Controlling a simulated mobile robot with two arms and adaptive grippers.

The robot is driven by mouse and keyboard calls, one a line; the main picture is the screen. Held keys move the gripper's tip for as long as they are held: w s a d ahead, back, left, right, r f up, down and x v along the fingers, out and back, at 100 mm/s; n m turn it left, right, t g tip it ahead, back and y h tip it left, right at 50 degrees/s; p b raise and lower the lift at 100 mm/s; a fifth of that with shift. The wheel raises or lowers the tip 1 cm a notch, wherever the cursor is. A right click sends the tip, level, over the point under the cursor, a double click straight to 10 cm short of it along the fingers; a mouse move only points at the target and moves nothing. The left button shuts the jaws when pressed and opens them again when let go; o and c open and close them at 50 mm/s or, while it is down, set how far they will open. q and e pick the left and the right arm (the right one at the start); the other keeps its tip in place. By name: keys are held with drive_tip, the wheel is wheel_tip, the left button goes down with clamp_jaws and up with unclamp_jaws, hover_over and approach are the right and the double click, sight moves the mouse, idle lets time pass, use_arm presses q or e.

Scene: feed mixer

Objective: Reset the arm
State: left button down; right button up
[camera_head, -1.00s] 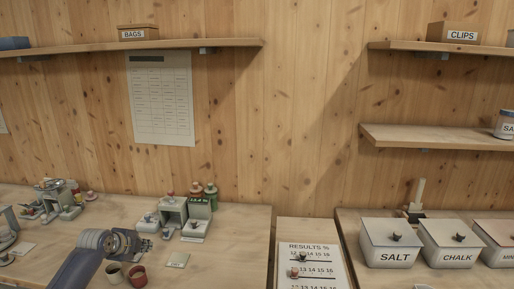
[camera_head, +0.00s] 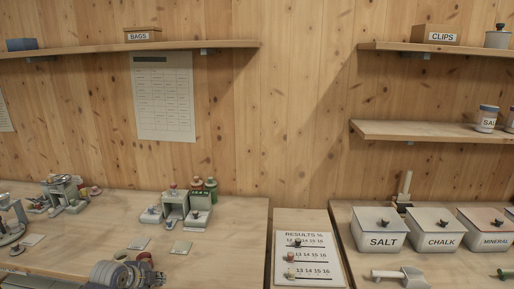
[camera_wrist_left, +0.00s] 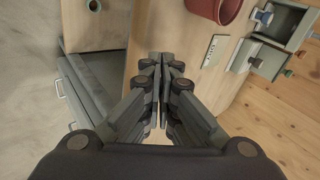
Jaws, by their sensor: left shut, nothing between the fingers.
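My left gripper (camera_head: 150,277) is low at the left in the head view, over the front of the left bench (camera_head: 225,250). In the left wrist view its fingers (camera_wrist_left: 162,60) are together with nothing between them. A red cup (camera_wrist_left: 214,8) shows beyond the fingers at the top of that view, apart from them. My left arm hides part of the bench front in the head view. My right gripper is not in view.
A green-grey device (camera_head: 174,208) and small cards (camera_head: 181,247) are on the left bench. A results board (camera_head: 305,258) stands between the benches. Lidded bins of salt (camera_head: 381,241), chalk (camera_head: 440,243) and mineral (camera_head: 490,240) are at the right. A drawer (camera_wrist_left: 82,98) shows below.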

use_arm(q)
drive_tip(key=s+d+f+n+g, duration=0.1)
drive_tip(key=s+d+f+n, duration=0.2)
drive_tip(key=s, duration=0.4)
drive_tip(key=s+d+f+n+g, duration=0.15)
drive_tip(key=s+d, duration=0.25)
drive_tip(key=s, duration=0.4)
drive_tip(key=s+d+f+n, duration=0.2)
drive_tip(key=s+d+f, duration=0.2)
drive_tip(key=s, duration=0.3)
drive_tip(key=s+r+n+g+y, duration=0.15)
drive_tip(key=s+n, duration=0.35)
drive_tip(key=s, duration=0.5)
drive_tip(key=s+r+n+h, duration=0.1)
drive_tip(key=s+r+n, duration=0.25)
drive_tip(key=s, duration=0.75)
wheel_tip(320, 180, down, 25)
drive_tip(key=g, duration=0.2)
drive_tip(key=s+a+f, duration=0.1)
drive_tip(key=s+f, duration=0.8)
drive_tip(key=s+a+f+g, duration=0.1)
drive_tip(key=s+a+f, duration=0.1)
drive_tip(key=s+f, duration=0.6)
drive_tip(key=shift+s+a+f+y+b, duration=0.25)
drive_tip(key=shift+s+f+y+b, duration=0.1)
drive_tip(key=shift+f, duration=0.4)
